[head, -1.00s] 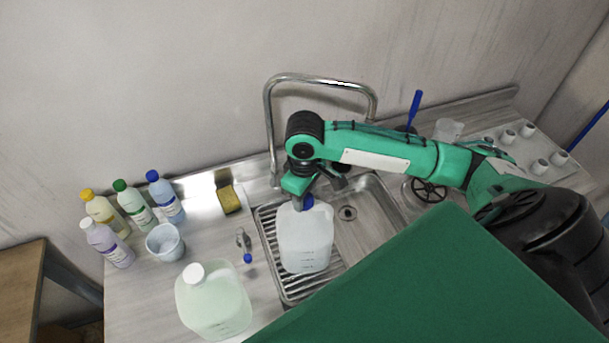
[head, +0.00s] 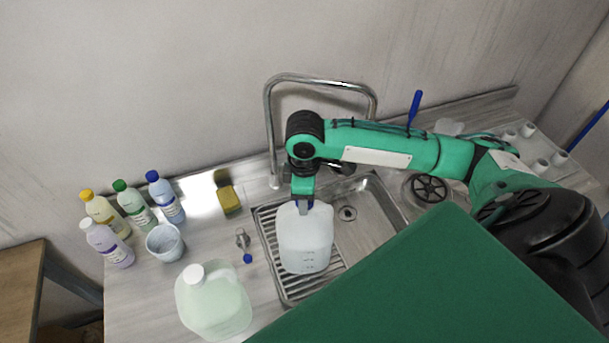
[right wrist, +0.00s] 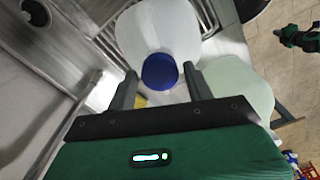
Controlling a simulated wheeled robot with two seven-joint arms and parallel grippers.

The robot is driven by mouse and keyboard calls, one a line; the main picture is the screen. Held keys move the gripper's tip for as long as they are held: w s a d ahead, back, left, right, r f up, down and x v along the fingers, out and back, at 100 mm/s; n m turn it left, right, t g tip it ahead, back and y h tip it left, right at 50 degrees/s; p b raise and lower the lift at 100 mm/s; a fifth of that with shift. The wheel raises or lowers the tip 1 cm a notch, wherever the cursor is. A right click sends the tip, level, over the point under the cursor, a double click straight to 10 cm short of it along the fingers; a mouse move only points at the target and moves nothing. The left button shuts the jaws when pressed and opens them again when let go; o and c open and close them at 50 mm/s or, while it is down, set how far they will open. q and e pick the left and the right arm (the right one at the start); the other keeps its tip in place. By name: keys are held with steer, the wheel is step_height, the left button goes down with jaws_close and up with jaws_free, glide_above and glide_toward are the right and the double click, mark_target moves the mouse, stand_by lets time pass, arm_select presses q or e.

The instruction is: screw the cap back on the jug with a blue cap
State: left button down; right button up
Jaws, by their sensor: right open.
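The jug with a blue cap (head: 306,240) is a translucent white jug standing upright on the ribbed drainer beside the sink bowl. It also shows in the right wrist view (right wrist: 150,28). Its blue cap (right wrist: 160,71) sits at the mouth, between the two fingers of my right gripper (right wrist: 160,88). The fingers are open, one on each side of the cap, with a small gap visible. In the head view my right gripper (head: 303,200) points down over the jug's top and hides most of the cap. My left gripper is not in view.
A jug with a white cap (head: 213,300) stands at the front left. Several bottles (head: 103,215), a white cup (head: 164,243), a sponge (head: 228,198) and a small blue-ended item (head: 245,246) are on the left counter. The faucet (head: 270,130) arches behind my right arm.

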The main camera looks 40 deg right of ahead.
stand_by(0.3)
steer(key=n, duration=0.6)
steer(key=n, duration=0.5)
steer(key=shift+n, duration=0.4)
steer(key=c, duration=0.8)
steer(key=shift+c, duration=0.2)
steer(key=shift+f, duration=0.1)
